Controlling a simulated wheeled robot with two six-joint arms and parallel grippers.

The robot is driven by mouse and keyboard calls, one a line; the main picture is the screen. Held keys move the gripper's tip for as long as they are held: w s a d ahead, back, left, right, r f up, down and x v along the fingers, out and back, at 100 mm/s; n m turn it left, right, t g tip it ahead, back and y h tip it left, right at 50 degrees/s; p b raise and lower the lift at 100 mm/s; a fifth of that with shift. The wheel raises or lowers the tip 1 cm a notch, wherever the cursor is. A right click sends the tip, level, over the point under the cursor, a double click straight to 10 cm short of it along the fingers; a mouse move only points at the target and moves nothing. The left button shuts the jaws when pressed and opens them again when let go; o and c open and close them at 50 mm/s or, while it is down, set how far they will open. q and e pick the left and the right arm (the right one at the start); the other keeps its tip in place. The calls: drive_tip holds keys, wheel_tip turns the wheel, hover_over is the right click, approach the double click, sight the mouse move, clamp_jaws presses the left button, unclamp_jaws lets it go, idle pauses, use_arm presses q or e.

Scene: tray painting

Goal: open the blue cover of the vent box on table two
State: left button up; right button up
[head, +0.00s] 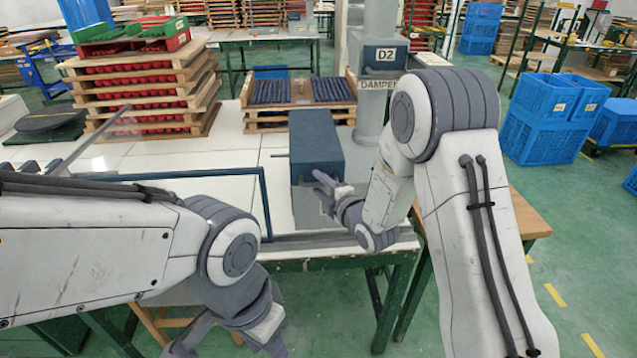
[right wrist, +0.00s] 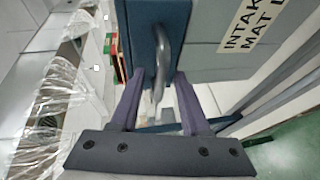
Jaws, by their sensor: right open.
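The blue cover (head: 318,140) sits on the vent box at the near side of the table, and looks closed. In the right wrist view, the dark blue cover (right wrist: 158,22) shows a grey curved handle (right wrist: 161,60). My right gripper (head: 322,186) is at the near face of the box; its fingers hide part of it. In the right wrist view my right gripper (right wrist: 157,90) is open, with the handle in line between its fingertips; contact is unclear. My left gripper (head: 232,340) is low at the bottom edge, away from the box and partly cut off.
A grey post with a D2 DAMPER sign (head: 380,70) stands right behind the box. A pallet with dark mats (head: 300,92) is behind it. Stacked wooden trays with red contents (head: 140,90) stand at left. A blue-grey frame (head: 265,205) runs along the near table area.

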drive_tip(key=shift+w+a, duration=0.1)
drive_tip(key=shift+w, duration=0.15)
clamp_jaws()
drive_tip(key=shift+a+f, duration=0.1)
idle(1.2)
